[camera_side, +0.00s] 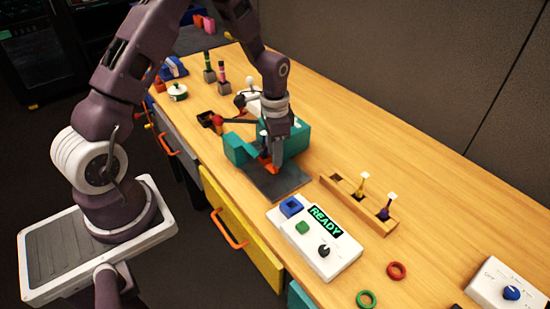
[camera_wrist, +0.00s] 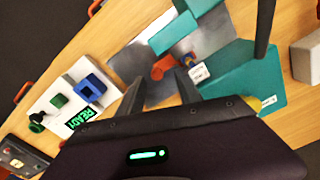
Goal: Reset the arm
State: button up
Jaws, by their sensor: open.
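My gripper (camera_side: 270,160) hangs low over a teal fixture (camera_side: 295,142) near the middle of the table, its jaws apart. In the wrist view my gripper (camera_wrist: 161,90) shows two dark fingers with a gap between them.
A white panel (camera_side: 335,258) with a READY display (camera_side: 325,221), blue square part (camera_side: 291,206), green button and black knob stands in front. A wooden rack (camera_side: 345,192), red ring (camera_side: 396,270) and green ring (camera_side: 366,299) lie rightward. Several small items crowd the far left.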

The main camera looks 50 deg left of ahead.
jog(key=shift+r, duration=2)
jog(key=shift+d+r, duration=0.15)
jog(key=shift+r, duration=0.2)
jog(key=s+d+r+n+t, duration=0.1)
jog(key=s+d+r, duration=0.25)
jog(key=r, duration=0.45)
jog(key=s+d+r+n+t, duration=0.1)
jog(key=s+d+r+t, duration=0.1)
jog(key=s+r, duration=0.5)
jog(key=s+d+r+n+t, duration=0.1)
jog(key=s+d+r, duration=0.1)
jog(key=s, duration=0.4)
jog(key=s+d+r+n+t, duration=0.1)
jog(key=s+d+r, duration=0.1)
jog(key=s+r, duration=0.2)
jog(key=s, duration=0.3)
jog(key=shift+r+t, duration=0.3)
